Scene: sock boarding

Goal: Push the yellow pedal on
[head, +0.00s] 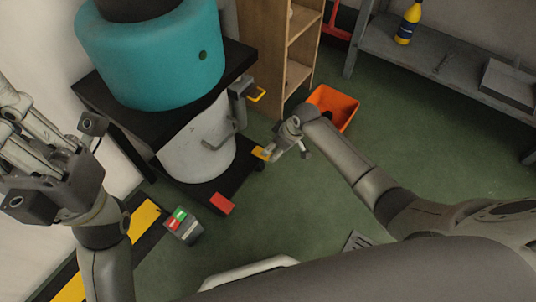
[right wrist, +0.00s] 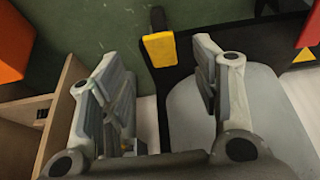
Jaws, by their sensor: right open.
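The yellow pedal (head: 260,153) sits low at the right side of the machine's black base in the head view. It also shows as a yellow block (right wrist: 160,48) near the top middle of the right wrist view. My right gripper (head: 280,147) is at the pedal in the head view. In the right wrist view its two fingers are spread apart, with the pedal showing between and beyond their tips. I cannot tell whether it touches the pedal. Nothing is held in it. My left gripper (head: 50,120) is up close at the left edge, away from the pedal; its opening is unclear.
A red pedal (head: 221,203) sits at the front of the base. The machine has a teal drum (head: 150,55) and a white lower cylinder (head: 195,150). A green-and-red button box (head: 182,226) stands in front. An orange bin (head: 345,103) and a wooden shelf (head: 300,50) stand behind.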

